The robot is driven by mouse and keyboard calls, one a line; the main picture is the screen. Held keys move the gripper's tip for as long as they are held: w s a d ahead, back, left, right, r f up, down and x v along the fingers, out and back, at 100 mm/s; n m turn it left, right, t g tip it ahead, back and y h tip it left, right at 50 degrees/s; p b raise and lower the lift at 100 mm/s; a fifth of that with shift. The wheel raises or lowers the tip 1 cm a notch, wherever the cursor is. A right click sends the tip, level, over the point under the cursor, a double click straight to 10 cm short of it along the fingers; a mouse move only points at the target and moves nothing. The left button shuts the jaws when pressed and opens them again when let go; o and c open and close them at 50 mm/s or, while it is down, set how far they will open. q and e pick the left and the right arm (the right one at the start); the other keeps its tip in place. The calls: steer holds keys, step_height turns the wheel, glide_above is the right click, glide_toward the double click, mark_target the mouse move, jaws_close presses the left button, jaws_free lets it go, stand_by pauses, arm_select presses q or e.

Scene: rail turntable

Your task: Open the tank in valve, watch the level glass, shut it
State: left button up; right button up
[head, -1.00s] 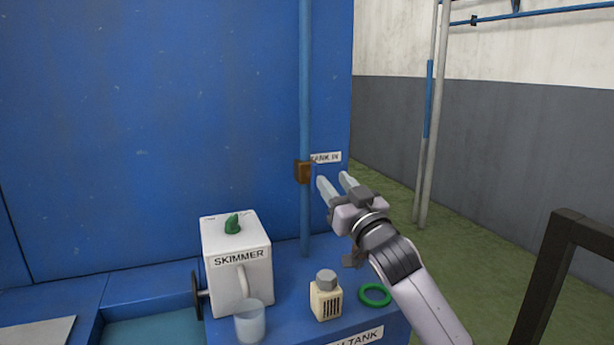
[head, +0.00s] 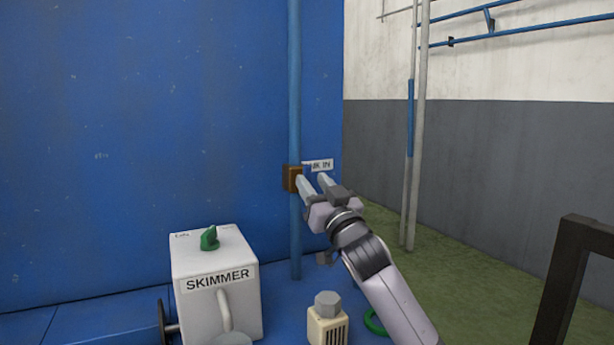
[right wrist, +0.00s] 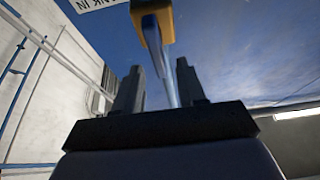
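The tank in valve (head: 292,178) is a brown-orange block on the vertical blue pipe (head: 295,100), beside a white label (head: 322,165) that my fingers partly cover. In the right wrist view the valve body (right wrist: 155,20) is at the top, with a narrow pale bar, seemingly its lever (right wrist: 163,62), running down between the fingers. My right gripper (head: 312,180) is open, its fingertips close to the valve; the wrist view shows a gap between the fingers (right wrist: 160,75). I cannot tell whether they touch the bar. No level glass is clearly recognisable. My left gripper is out of view.
A white skimmer box (head: 215,290) with a green knob (head: 209,238) stands below left. A dark frame (head: 565,270) stands at right. Green floor is open behind.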

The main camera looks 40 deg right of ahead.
mark_target(307, 178)
steer(key=shift+x, duration=1.85)
jaws_close()
steer(key=shift+w+r+n+p, duration=0.1)
steer(key=shift+r+n+p, duration=0.05)
steer(key=shift+n+p, duration=0.4)
steer(key=shift+a+n+y+p, duration=0.15)
steer(key=shift+n+y+p, duration=0.85)
steer(key=shift+n, duration=0.05)
steer(key=shift+a+n+y+p, duration=0.15)
steer(key=shift+n+y+p, duration=0.3)
steer(key=shift+n, duration=0.45)
steer(key=shift+f, duration=0.2)
jaws_free()
